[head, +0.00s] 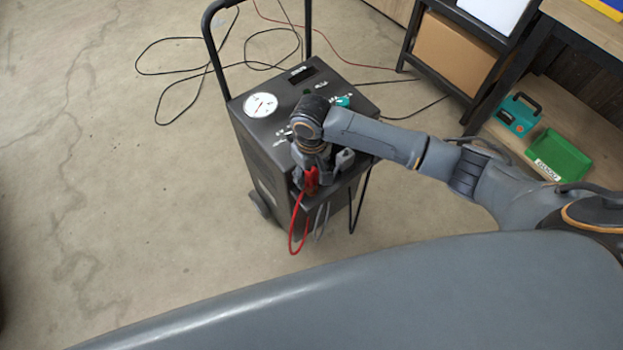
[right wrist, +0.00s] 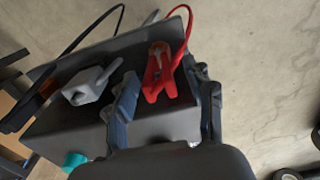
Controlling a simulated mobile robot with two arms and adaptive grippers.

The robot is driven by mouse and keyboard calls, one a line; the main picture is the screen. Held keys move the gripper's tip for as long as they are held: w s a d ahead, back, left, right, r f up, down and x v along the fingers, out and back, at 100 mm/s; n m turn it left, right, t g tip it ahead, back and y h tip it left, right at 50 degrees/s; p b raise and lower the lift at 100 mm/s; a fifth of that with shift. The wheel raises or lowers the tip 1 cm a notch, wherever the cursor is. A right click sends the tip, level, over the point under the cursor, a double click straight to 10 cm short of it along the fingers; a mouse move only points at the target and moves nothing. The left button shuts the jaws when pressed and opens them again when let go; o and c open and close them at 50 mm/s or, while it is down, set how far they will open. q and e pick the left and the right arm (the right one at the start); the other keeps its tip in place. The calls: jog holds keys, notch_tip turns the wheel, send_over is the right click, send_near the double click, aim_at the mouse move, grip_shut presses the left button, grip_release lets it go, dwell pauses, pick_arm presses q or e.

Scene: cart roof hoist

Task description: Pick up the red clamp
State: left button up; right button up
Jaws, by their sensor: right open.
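The red clamp (head: 311,182) is at the front edge of a dark wheeled cart (head: 262,165), with its red cable hanging in a loop below. My right gripper (head: 311,174) is over it, pointing down. In the right wrist view the red clamp (right wrist: 158,76) lies between the two spread fingers of my right gripper (right wrist: 166,80), with a gap visible on each side. The gripper is open and holds nothing. In the head view the gripper hides part of the clamp. My left gripper is not in view.
A grey clamp (right wrist: 92,86) sits beside the red one on the cart. The cart has a white dial (head: 260,105) and a tall handle (head: 212,50). Cables lie on the floor behind it. A shelf with a green bin (head: 558,155) stands at right. Floor left is clear.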

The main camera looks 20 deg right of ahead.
aim_at(312, 184)
notch_tip(312, 184, down, 5)
jog(key=shift+f, duration=0.1)
jog(key=shift+c, duration=0.2)
grip_shut()
